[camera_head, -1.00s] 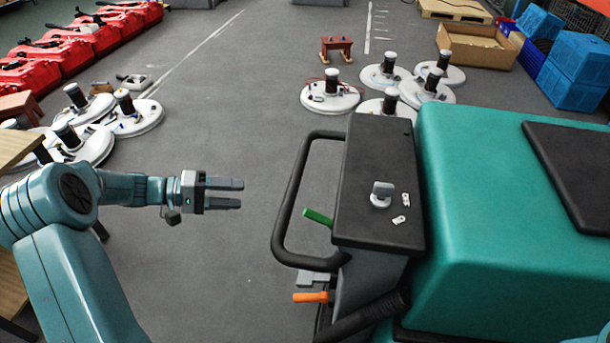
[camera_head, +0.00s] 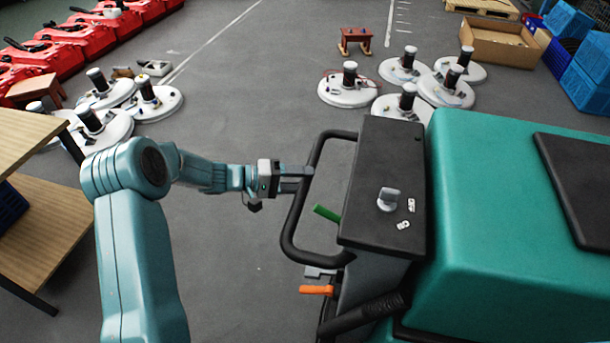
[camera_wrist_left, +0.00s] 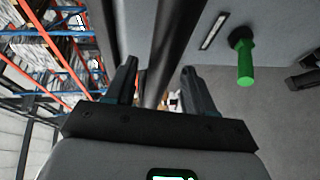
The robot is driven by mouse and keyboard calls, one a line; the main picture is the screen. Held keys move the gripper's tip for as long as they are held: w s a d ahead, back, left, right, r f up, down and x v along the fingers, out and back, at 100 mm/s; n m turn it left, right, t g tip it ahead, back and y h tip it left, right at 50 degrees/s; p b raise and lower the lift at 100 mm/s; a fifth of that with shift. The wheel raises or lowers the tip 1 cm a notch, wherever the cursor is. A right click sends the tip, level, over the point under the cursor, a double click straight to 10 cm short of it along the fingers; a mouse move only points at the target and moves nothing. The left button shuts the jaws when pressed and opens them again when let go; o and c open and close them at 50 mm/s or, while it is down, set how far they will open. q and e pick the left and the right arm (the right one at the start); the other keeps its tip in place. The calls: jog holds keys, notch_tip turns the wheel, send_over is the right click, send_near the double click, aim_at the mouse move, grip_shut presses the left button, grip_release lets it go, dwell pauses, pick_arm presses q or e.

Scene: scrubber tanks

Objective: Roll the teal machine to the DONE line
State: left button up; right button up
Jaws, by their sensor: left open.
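The teal machine (camera_head: 510,210) stands at the right in the head view, with a dark control panel (camera_head: 385,160) facing left. A black loop handle (camera_head: 296,215) sticks out from the panel's left side. A green lever (camera_head: 326,213) and an orange lever (camera_head: 316,290) sit by it. My left gripper (camera_head: 298,178) is open at the handle's left bar. In the left wrist view, the handle bar (camera_wrist_left: 158,55) runs between the two open fingers (camera_wrist_left: 158,88), and the green lever (camera_wrist_left: 244,62) is to the right. My right gripper is not in view. No DONE line can be read.
White round scrubber heads (camera_head: 350,88) stand on the floor at the back, with more at the left. A wooden shelf (camera_head: 40,225) is at the left edge. A cardboard box (camera_head: 500,45) and blue crates (camera_head: 590,75) are at the back right. Grey floor between is clear.

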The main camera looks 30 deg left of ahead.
pick_arm(q)
jog(key=shift+w+d, duration=0.35)
jog(key=shift+d, duration=0.2)
jog(key=shift+a, duration=0.1)
jog(key=shift+f, duration=0.1)
jog(key=shift+c, duration=0.4)
grip_shut()
